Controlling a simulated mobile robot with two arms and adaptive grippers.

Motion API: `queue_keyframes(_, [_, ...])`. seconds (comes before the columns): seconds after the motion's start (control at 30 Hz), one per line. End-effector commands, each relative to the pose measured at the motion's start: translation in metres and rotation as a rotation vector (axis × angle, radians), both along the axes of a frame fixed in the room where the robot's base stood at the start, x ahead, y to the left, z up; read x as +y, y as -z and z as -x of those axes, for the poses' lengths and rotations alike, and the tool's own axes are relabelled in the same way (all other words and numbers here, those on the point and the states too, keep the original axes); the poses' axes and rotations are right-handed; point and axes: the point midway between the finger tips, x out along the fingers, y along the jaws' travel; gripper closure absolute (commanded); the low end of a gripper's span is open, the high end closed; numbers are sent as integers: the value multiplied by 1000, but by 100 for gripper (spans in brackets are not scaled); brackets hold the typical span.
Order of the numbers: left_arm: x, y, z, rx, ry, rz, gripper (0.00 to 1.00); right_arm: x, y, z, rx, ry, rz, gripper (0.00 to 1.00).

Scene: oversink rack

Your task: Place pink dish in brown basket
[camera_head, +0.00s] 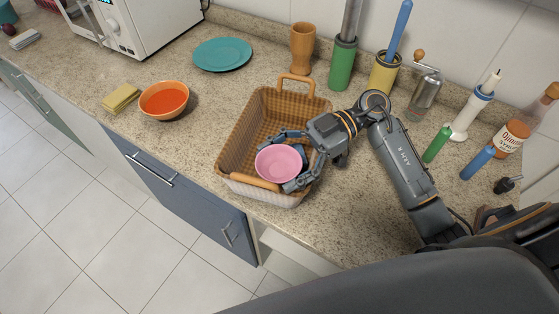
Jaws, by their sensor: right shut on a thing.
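The pink dish (279,163) is a small round bowl. The basket is woven, stands on the counter and has a raised handle at each end. My right gripper (289,160) comes in from the right and is shut on the pink dish, with one finger on its far side and one on its near right side. I cannot tell whether the dish touches the basket floor. The far part of the basket's inside looks empty. My left gripper is not in view.
An orange bowl (164,100) and a yellow sponge (120,98) lie left of the basket. A teal plate (222,54), a wooden cup (302,48) and utensil holders (342,64) stand behind it. Bottles and a grinder (425,93) are at right. The counter edge runs close in front.

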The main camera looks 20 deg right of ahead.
Motion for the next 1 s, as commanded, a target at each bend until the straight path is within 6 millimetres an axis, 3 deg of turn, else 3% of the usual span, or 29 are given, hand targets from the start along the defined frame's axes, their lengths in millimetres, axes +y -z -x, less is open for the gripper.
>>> queue_keyframes(0.4, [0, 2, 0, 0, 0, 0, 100, 0, 14, 1, 3, 0, 7, 51])
queue_keyframes(0.43, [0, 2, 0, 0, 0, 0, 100, 0, 14, 1, 4, -1, 8, 15])
queue_keyframes(0.5, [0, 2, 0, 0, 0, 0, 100, 0, 15, 1, 5, -2, 8, 1])
queue_keyframes(1.0, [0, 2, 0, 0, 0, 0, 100, -1, 17, 2, 9, -4, 12, 0])
